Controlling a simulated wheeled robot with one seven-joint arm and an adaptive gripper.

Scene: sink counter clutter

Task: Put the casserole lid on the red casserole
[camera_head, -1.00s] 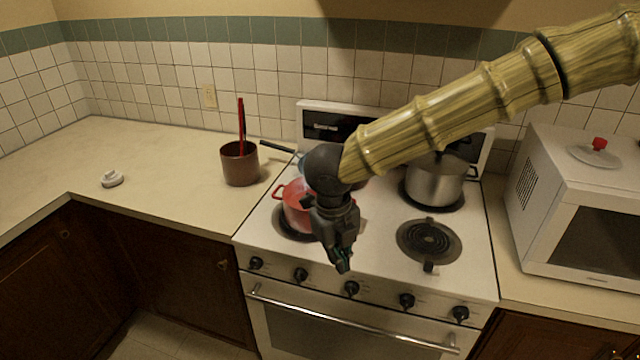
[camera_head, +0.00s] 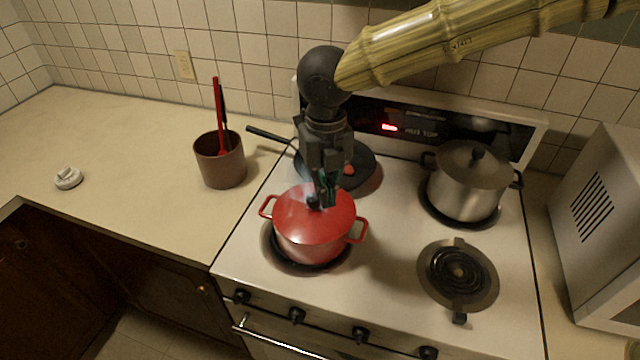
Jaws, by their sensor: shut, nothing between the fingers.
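The red casserole (camera_head: 305,248) stands on the front left burner, with a red handle on each side. A domed red lid (camera_head: 290,210) with a dark knob (camera_head: 313,202) covers its top and looks level. My gripper (camera_head: 327,199) points down over the lid, its fingertips just right of the knob. It is shut with nothing in it. I cannot tell whether the tips touch the lid.
A dark frying pan (camera_head: 368,172) is behind the casserole, partly hidden by my gripper. A steel pot (camera_head: 466,190) with a lid stands back right. The front right burner (camera_head: 457,272) is bare. A brown utensil crock (camera_head: 220,162) stands left, and a microwave (camera_head: 600,225) right.

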